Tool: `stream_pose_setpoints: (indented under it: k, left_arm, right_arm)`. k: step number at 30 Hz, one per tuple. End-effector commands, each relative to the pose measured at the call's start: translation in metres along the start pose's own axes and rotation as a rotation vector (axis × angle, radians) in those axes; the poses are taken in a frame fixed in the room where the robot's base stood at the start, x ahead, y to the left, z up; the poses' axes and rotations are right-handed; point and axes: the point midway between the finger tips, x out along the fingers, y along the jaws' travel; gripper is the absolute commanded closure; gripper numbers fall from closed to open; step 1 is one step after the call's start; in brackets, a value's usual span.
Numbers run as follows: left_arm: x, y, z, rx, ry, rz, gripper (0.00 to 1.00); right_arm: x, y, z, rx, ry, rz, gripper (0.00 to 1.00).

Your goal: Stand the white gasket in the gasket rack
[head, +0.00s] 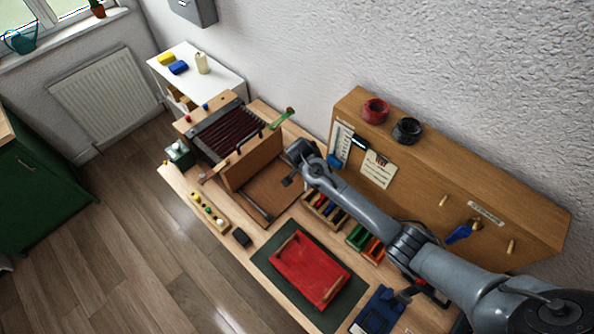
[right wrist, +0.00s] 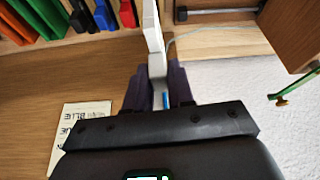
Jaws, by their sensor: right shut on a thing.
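My right gripper (right wrist: 158,82) is shut on a thin white piece, the white gasket (right wrist: 153,35), which stands out from between its dark fingers toward the top of the right wrist view. In the head view my right gripper (head: 292,176) is above the workbench, beside the open wooden case; the gasket cannot be made out there. The gasket rack (head: 325,212) is a wooden rack with coloured pieces in it, below my right forearm. It also shows at the top left of the right wrist view (right wrist: 72,38), with orange, green, blue, black and red pieces standing in it. My left gripper is not in view.
The wooden case (head: 252,160) with dark bellows stands left of my gripper. A backboard (head: 420,165) rises behind the bench. A red tray (head: 308,270) lies on a green mat (head: 265,262) in front. Green and orange bins (head: 366,242) sit beside the rack.

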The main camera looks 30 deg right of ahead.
Motion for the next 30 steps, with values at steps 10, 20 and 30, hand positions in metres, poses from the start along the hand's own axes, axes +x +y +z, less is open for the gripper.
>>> stream_pose_setpoints:
  k: [10,20,30]
  left_arm:
    - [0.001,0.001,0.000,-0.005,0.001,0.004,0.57]
    - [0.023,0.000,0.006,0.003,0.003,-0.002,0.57]
    - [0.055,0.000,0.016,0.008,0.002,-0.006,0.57]
  right_arm:
    - [0.017,0.008,-0.014,0.098,-0.001,0.040,1.00]
    - [0.036,0.008,-0.006,0.098,-0.001,0.040,1.00]
    - [0.063,0.008,0.006,0.097,-0.001,0.039,1.00]
